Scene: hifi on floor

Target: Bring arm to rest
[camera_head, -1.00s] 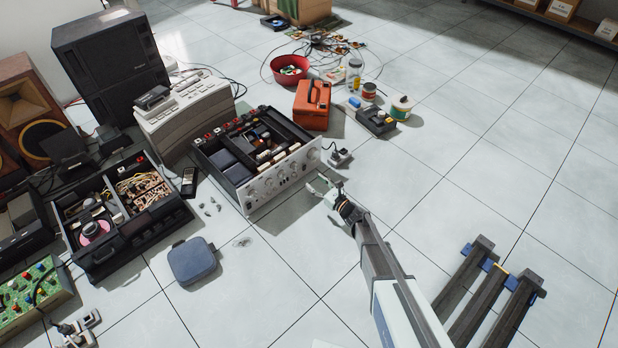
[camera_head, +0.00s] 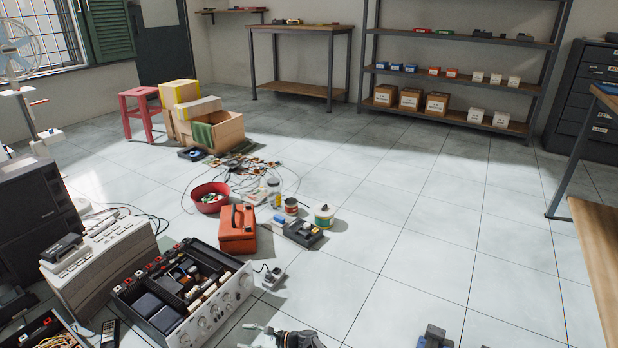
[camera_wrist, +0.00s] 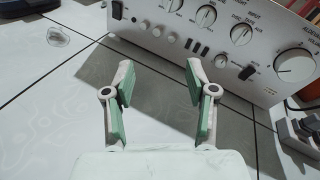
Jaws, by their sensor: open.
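My gripper (camera_wrist: 158,85) is open in the wrist view, its two green-padded fingers apart with only floor tile between them. It holds nothing. In front of it stands the silver front panel of an opened amplifier (camera_wrist: 215,40), with knobs and switches; the fingers appear apart from it. In the head view my gripper (camera_head: 262,333) shows only partly at the bottom edge, just right of the amplifier (camera_head: 215,315). The rest of my arm is cut off below the picture.
A grey machine (camera_head: 105,265) is at left. A workbench (camera_head: 603,255) edges in at right.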

